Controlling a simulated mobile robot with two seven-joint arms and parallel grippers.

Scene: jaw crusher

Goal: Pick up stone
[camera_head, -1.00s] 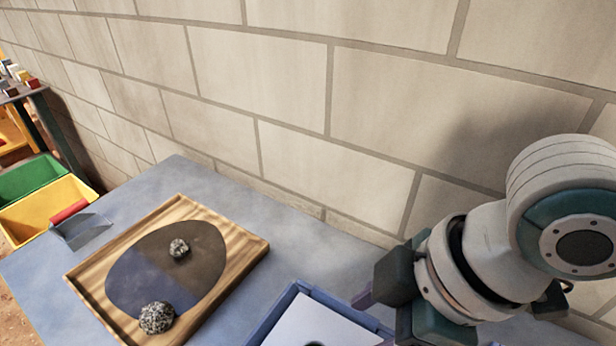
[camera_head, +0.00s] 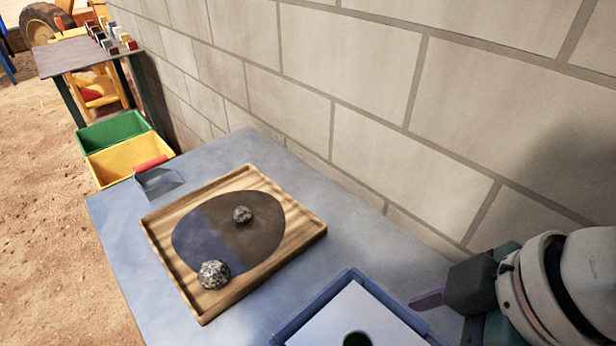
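Two speckled grey stones rest on a wooden tray (camera_head: 292,243) with a dark oval area in its middle. The larger stone (camera_head: 214,274) is at the tray's near left side, by the edge of the oval. The smaller stone (camera_head: 242,215) lies on the oval, farther back. My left gripper is out of view.
A blue box (camera_head: 283,331) with a white top and a dark hole stands at the near edge. A red-handled scoop (camera_head: 158,182) lies at the table's far left corner. Yellow (camera_head: 120,160) and green bins (camera_head: 112,130) stand beyond. A block wall (camera_head: 380,120) runs along the right.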

